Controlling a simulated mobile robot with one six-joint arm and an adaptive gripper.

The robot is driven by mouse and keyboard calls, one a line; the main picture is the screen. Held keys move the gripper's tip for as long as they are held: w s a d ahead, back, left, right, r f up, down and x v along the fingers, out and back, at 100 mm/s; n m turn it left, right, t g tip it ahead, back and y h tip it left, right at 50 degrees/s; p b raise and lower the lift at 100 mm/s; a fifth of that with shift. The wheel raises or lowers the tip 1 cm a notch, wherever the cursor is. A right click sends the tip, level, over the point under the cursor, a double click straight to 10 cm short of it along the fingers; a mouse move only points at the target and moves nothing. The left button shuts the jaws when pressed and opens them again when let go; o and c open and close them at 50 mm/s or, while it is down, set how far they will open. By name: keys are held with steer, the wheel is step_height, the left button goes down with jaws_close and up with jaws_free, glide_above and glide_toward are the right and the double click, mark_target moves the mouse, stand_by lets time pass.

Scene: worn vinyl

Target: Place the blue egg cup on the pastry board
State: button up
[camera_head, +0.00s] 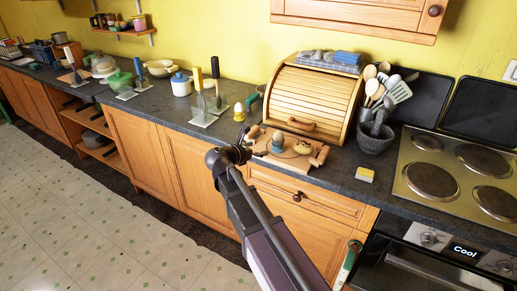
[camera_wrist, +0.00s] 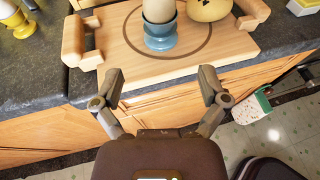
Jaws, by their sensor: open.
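The blue egg cup (camera_wrist: 163,40) stands upright with a pale brown egg in it. It rests on the wooden pastry board (camera_wrist: 118,52), inside the ring marked on the board. In the head view the blue egg cup (camera_head: 277,148) shows on the pastry board (camera_head: 288,161), in front of the bread box. My gripper (camera_wrist: 158,82) is open and empty, with its two fingers spread apart at the board's front edge. The egg cup is beyond the fingertips and apart from them. In the head view my gripper (camera_head: 248,142) is at the board's left side, partly hidden by my wrist.
A round yellowish bun-like item (camera_wrist: 208,8) sits on the board beside the egg cup. A yellow egg cup (camera_head: 239,113) stands to the left on the counter. The wooden bread box (camera_head: 311,100) is behind the board. A sponge (camera_head: 365,174) lies to the right, before the hob (camera_head: 455,180).

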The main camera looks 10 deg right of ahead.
steer(key=shift+d, duration=0.1)
steer(key=s+d+f+m+g+y, duration=0.4)
steer(key=s+f+m+y, duration=0.1)
steer(key=s+m, duration=0.6)
steer(key=s+d+f+m+g+y, duration=0.3)
steer(key=s+f+m+g+y, duration=0.2)
steer(key=s+f+m, duration=0.3)
steer(key=s+m+y, duration=0.1)
steer(key=s+m, duration=0.2)
steer(key=m, duration=0.4)
steer(key=shift+d, duration=0.4)
